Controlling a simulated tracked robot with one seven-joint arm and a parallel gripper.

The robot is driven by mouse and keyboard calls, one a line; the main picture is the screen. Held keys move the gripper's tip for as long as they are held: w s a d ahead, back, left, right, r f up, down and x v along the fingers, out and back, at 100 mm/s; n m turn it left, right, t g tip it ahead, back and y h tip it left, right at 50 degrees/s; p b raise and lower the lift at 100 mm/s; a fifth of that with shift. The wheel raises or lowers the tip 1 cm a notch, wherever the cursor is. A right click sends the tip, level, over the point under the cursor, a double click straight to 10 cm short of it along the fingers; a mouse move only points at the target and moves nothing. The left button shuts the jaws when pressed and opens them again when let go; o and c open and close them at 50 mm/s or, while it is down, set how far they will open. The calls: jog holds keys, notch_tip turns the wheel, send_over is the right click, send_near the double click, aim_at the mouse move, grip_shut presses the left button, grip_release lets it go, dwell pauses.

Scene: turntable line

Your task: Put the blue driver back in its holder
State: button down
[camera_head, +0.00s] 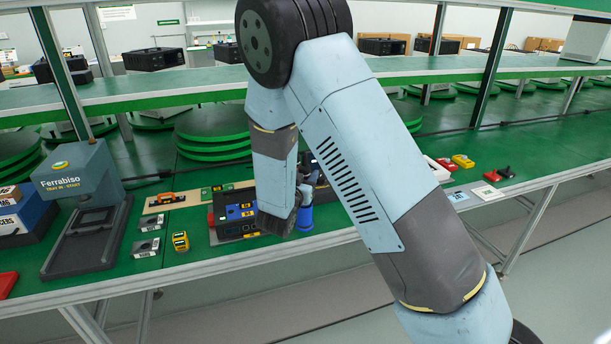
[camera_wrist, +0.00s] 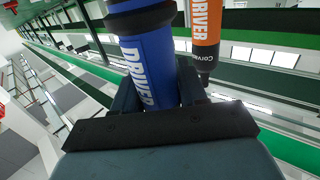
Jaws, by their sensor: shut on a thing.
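The blue driver (camera_wrist: 148,60) fills the middle of the wrist view, with "DRIVER" in white along its side. My gripper (camera_wrist: 158,92) is shut on it, one dark finger on each side. In the head view part of the blue driver (camera_head: 304,218) shows at the end of my arm, near the green bench's front edge. My gripper there (camera_head: 300,192) is partly covered by my own arm. An orange driver (camera_wrist: 204,30) stands close to the right of the blue one in the wrist view, apart from it. I cannot make out the holder in either view.
A dark red-sided box (camera_head: 222,222) with blue and yellow labels is just left of my gripper. A grey Ferrabiso stand (camera_head: 85,225) is further left. A yellow item (camera_head: 180,242) and small silver blocks (camera_head: 146,247) lie between them. Red and yellow pieces (camera_head: 463,161) lie at right.

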jog(key=shift+f, duration=0.6)
jog(key=c, duration=0.5)
grip_release()
jog(key=shift+s, duration=0.1)
jog(key=v, duration=1.3)
jog(key=shift+s+a+f, duration=0.1)
jog(key=shift+s, duration=0.2)
